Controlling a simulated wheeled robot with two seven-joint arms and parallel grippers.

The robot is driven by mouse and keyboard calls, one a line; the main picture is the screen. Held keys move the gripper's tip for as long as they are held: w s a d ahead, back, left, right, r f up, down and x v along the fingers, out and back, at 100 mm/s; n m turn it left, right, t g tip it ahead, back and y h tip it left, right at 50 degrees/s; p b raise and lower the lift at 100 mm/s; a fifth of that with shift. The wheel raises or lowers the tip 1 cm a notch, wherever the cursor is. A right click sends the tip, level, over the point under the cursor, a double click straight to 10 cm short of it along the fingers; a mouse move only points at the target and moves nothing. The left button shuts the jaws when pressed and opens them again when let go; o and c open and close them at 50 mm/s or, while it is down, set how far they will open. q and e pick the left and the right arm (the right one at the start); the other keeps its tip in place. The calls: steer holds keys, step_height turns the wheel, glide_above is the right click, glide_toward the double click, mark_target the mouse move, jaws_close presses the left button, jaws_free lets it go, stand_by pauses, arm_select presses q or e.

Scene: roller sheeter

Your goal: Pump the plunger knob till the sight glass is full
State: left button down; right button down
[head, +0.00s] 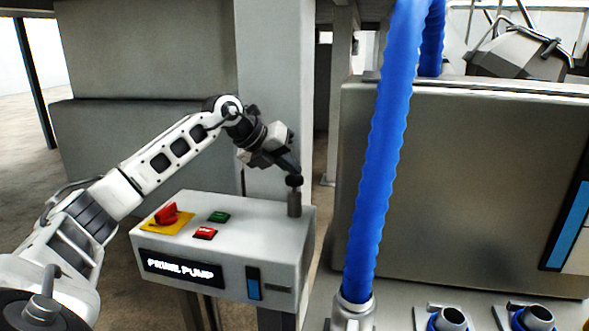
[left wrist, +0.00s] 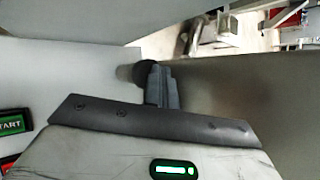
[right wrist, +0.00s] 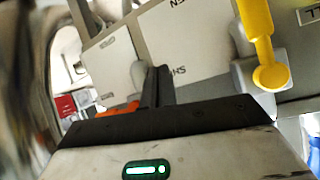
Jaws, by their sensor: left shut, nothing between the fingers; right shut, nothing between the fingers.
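The prime pump box (head: 222,235) is pale grey. The plunger, with its dark round knob (head: 294,181) on a grey cylinder (head: 294,204), stands at the right end of its top. My left gripper (head: 291,168) is shut and empty, its fingertips pointing down at the knob's top, touching or nearly so. In the left wrist view the dark knob (left wrist: 131,73) shows just beside the shut fingers (left wrist: 160,85). My right gripper (right wrist: 158,85) is shut and empty, outside the head view.
The box top carries a red switch on a yellow plate (head: 168,217), a green button (head: 219,216) and a red button (head: 204,233). A blue hose (head: 378,170) rises right of the box, before a large grey machine (head: 470,180). A yellow handle (right wrist: 260,40) is near my right gripper.

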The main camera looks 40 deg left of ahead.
mark_target(290, 178)
arm_select(q)
steer(key=shift+f+b, duration=0.4)
steer(key=shift+f, duration=0.35)
steer(key=shift+r, duration=0.1)
stand_by(0.4)
steer(key=shift+r+p, duration=2.35)
steer(key=shift+p, duration=0.05)
step_height(290, 178, up, 5)
steer(key=p, duration=0.5)
